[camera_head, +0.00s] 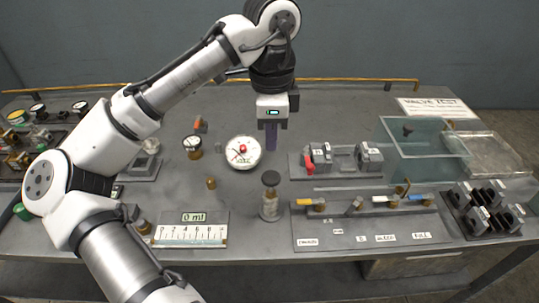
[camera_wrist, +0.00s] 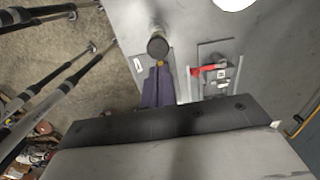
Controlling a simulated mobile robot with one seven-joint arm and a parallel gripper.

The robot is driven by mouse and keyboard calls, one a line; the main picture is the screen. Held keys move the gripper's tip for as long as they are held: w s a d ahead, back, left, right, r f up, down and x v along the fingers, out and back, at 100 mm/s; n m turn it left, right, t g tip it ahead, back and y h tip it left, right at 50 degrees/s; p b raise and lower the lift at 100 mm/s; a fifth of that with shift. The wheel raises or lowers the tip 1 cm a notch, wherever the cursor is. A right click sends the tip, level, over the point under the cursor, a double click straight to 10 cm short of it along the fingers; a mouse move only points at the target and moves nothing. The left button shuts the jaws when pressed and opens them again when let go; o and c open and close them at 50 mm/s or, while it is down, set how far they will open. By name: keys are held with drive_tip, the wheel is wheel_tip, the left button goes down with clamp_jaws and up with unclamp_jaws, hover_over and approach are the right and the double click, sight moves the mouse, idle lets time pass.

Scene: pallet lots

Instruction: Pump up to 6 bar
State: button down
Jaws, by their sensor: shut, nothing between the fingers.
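A hand pump (camera_head: 270,205) with a clear body and a round dark knob on top stands upright near the front middle of the bench. In the wrist view its dark knob (camera_wrist: 157,46) shows just beyond my fingertips. A round white gauge (camera_head: 243,152) with a red centre stands left of my gripper; its reading is too small to tell. My gripper (camera_head: 271,143), with purple fingers, is shut and empty, behind the pump in the head view. Its fingers also show in the wrist view (camera_wrist: 160,66). I cannot tell how high they are above the knob.
A valve block with a red lever (camera_head: 309,163) is to the right. A labelled panel with coloured levers (camera_head: 370,232) lies in front of it. A clear tank (camera_head: 425,137) stands farther right. A small brass piece (camera_head: 211,183) and a scale board (camera_head: 190,229) are left of the pump.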

drive_tip(key=shift+r, duration=1.65)
idle(0.4)
